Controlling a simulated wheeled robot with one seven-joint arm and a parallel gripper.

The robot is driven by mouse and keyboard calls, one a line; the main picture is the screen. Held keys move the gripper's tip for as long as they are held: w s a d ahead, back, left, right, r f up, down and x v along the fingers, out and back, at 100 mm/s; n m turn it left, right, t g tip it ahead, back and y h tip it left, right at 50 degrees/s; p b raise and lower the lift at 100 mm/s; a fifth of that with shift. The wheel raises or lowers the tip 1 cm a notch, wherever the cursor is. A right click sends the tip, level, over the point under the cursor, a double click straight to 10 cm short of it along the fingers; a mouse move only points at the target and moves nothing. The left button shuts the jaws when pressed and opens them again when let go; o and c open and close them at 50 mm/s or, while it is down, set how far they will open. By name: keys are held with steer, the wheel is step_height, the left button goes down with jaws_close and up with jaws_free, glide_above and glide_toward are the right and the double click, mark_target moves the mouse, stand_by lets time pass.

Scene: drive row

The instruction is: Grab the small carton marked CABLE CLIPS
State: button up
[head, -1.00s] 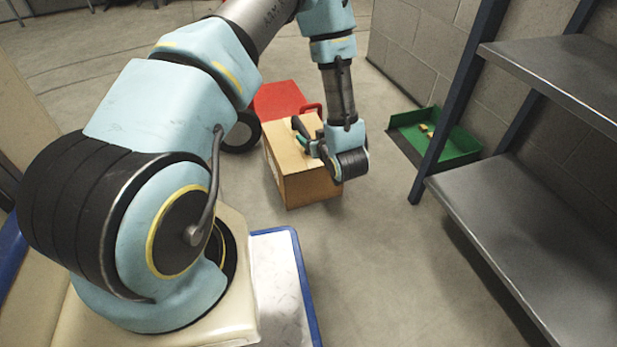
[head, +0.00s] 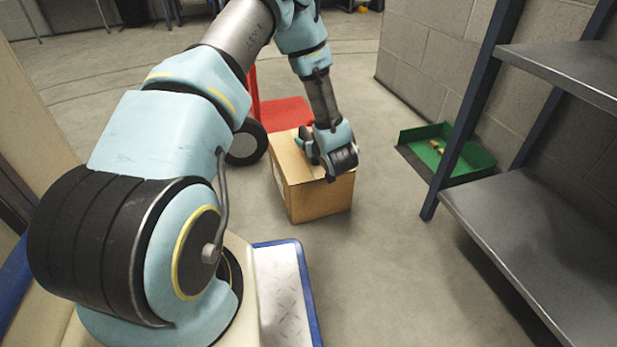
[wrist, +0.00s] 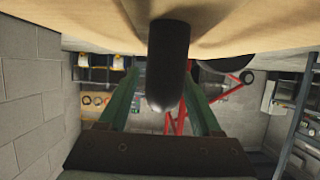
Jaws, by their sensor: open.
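A tan cardboard carton (head: 318,198) stands on the floor in the middle of the head view. No CABLE CLIPS marking is readable on it, so I cannot tell if it is the named one. My gripper (head: 301,144) is at the carton's top, partly hidden by my wrist; I cannot tell whether it touches. In the wrist view, my gripper's two green fingers (wrist: 164,100) stand apart with a dark rounded shape (wrist: 168,65) between them in the picture. I cannot tell what that shape is. A tan surface (wrist: 90,25), probably the carton, fills the top of that view.
A green tray (head: 470,160) with small tan pieces (head: 437,147) lies by the block wall. A grey metal shelf rack (head: 540,225) with dark posts stands at right. A red platform (head: 285,113) is just behind the carton. Floor between carton and rack is clear.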

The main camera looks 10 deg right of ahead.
steer(key=shift+w, duration=0.25)
steer(key=shift+c, duration=0.4)
jaws_close()
stand_by(0.8)
